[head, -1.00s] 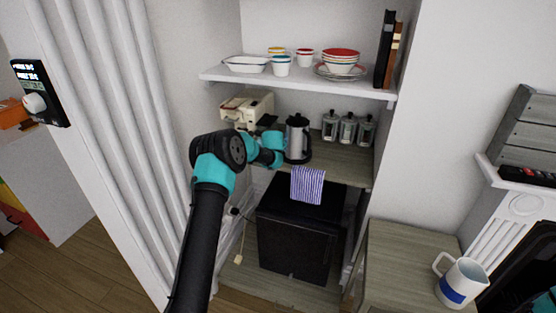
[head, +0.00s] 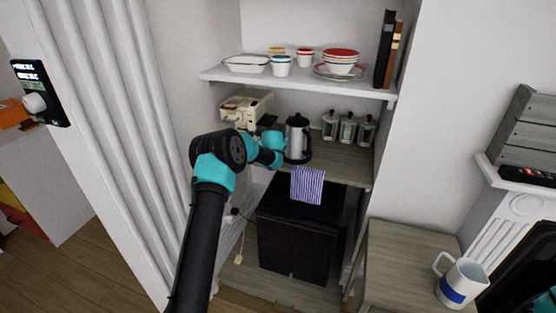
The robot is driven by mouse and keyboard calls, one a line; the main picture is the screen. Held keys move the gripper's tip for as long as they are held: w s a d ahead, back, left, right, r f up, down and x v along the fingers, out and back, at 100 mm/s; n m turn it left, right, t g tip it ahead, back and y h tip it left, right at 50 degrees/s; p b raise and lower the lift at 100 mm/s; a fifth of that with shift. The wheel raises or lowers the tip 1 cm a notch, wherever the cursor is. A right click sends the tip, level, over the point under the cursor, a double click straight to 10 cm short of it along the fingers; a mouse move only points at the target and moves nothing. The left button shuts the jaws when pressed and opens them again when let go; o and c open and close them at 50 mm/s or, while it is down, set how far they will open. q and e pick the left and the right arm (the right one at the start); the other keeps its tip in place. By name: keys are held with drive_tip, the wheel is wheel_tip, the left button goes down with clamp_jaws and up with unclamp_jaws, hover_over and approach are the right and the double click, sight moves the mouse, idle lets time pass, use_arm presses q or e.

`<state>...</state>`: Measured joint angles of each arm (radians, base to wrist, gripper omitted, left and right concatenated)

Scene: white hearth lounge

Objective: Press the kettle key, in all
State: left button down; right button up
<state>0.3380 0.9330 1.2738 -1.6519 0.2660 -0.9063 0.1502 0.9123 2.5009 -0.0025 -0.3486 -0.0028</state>
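The kettle (head: 298,139) is silver with a black lid, handle and base. It stands upright on the wooden middle shelf of the alcove. My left arm reaches up from the bottom of the head view, and its teal wrist end with the gripper (head: 279,147) is at the kettle's left side, close to its lower body. The fingers are too small and too covered by the wrist to tell whether they are open or touching the kettle. The kettle's key cannot be made out.
A cream appliance (head: 246,106) stands left of the kettle, and several glass jars (head: 347,128) stand to its right. The upper shelf (head: 300,84) with bowls and cups is above. A striped cloth (head: 307,184) hangs below, over a black box-like appliance (head: 295,240).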

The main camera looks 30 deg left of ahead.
use_arm(q)
drive_tip(key=shift+f, duration=0.1)
idle(0.3)
drive_tip(key=shift+f, duration=0.35)
drive_tip(key=shift+f, duration=0.4)
idle(1.0)
drive_tip(key=shift+r, duration=0.85)
drive_tip(key=shift+r, duration=0.15)
drive_tip(key=shift+r, duration=2.35)
drive_tip(key=shift+d, duration=0.1)
